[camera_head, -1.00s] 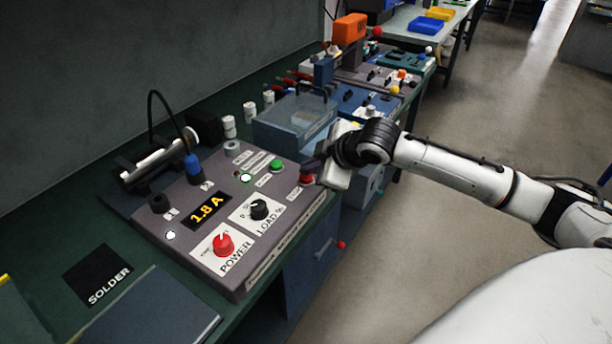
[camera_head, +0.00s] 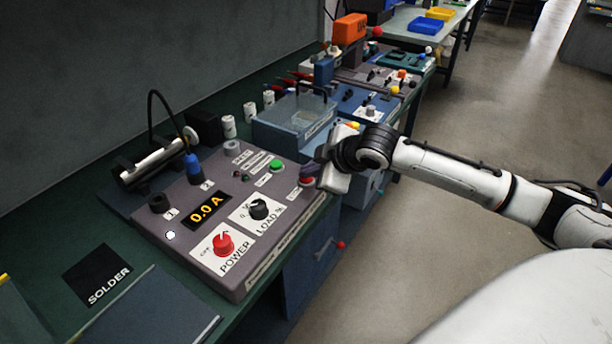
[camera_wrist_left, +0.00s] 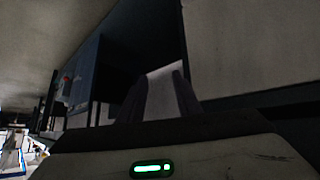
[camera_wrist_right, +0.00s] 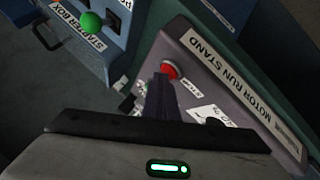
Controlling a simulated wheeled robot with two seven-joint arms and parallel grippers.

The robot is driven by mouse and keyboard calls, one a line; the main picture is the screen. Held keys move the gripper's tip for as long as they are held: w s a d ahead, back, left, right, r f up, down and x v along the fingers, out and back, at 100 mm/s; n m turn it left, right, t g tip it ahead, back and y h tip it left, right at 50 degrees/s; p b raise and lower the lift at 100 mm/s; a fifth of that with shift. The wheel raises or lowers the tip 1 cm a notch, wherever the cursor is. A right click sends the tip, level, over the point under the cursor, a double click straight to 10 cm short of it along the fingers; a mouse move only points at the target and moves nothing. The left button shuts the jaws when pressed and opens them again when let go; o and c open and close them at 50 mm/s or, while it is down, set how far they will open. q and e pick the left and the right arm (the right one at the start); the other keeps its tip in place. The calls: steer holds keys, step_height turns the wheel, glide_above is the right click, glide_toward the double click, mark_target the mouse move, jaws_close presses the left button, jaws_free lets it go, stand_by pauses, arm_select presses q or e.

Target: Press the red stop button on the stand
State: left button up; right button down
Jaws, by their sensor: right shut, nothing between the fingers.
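The motor run stand (camera_head: 275,222) is a grey sloped box on the bench; its name plate also shows in the right wrist view (camera_wrist_right: 215,62). The red stop button (camera_head: 307,182) sits at its right end. It also shows in the right wrist view (camera_wrist_right: 170,69). My right gripper (camera_head: 319,156) has its fingers together and empty, just above and beside the button. In the right wrist view the fingertips (camera_wrist_right: 162,80) overlap the button's lower edge; contact cannot be told. The display (camera_head: 206,210) reads 0.0 A. My left gripper (camera_wrist_left: 161,76) is empty, fingers apart, away from the stand.
A green button (camera_head: 277,166), a black load knob (camera_head: 259,209) and a red power knob (camera_head: 223,244) are on the same panel. A clear-topped blue box (camera_head: 295,120) stands just behind the stand. Open floor lies to the right.

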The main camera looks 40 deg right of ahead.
mark_target(310, 181)
steer(key=shift+f, duration=0.1)
steer(key=shift+r+p, duration=1.1)
steer(key=shift+p, duration=0.3)
steer(key=shift+r, duration=2.5)
